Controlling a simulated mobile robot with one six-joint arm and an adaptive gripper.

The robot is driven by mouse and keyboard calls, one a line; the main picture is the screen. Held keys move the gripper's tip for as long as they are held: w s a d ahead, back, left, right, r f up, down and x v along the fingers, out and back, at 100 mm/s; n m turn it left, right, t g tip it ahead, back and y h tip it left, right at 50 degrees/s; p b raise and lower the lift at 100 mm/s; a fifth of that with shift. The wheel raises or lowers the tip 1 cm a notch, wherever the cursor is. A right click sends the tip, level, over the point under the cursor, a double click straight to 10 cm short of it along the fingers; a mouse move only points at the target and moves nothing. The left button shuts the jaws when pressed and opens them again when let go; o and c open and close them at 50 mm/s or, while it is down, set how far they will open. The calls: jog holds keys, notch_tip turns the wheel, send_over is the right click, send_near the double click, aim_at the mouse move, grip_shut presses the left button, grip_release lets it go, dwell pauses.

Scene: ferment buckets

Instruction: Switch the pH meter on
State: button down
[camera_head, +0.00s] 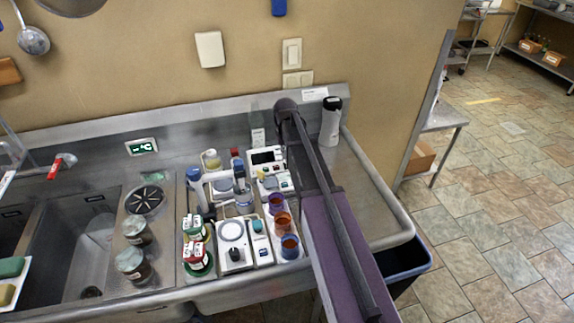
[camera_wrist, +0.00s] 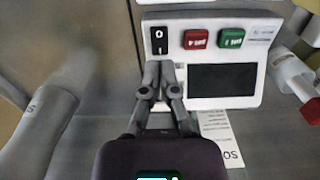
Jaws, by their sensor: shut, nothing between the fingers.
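The pH meter is a white box with a dark, blank screen; it stands at the back of the bench in the head view (camera_head: 265,157). In the wrist view it (camera_wrist: 268,55) appears upside down, with a red button (camera_wrist: 196,38), a green button (camera_wrist: 232,37) and a black rocker switch (camera_wrist: 159,40) marked 0. My gripper (camera_wrist: 160,68) is shut and empty, its fingertips just below the switch in the wrist view. I cannot tell whether they touch the meter. In the head view my arm hides the gripper and the switch.
A white bottle with a black top (camera_head: 331,122) stands right of my arm. Several cups (camera_head: 283,220), bottles and a round-plate device (camera_head: 232,232) crowd the bench in front of the meter. A sink (camera_head: 75,250) is at the left. The steel bench to the right is bare.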

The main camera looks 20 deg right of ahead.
aim_at(285, 163)
jog(key=shift+f+b, duration=1.35)
dwell(1.6)
jog(key=shift+r, duration=0.15)
jog(key=shift+r+p, duration=3.4)
jog(key=shift+p, duration=0.15)
jog(key=s+a, duration=0.2)
jog(key=s, duration=0.9)
jog(key=s+a, duration=0.3)
jog(key=s, duration=0.9)
jog(key=shift+w, duration=0.15)
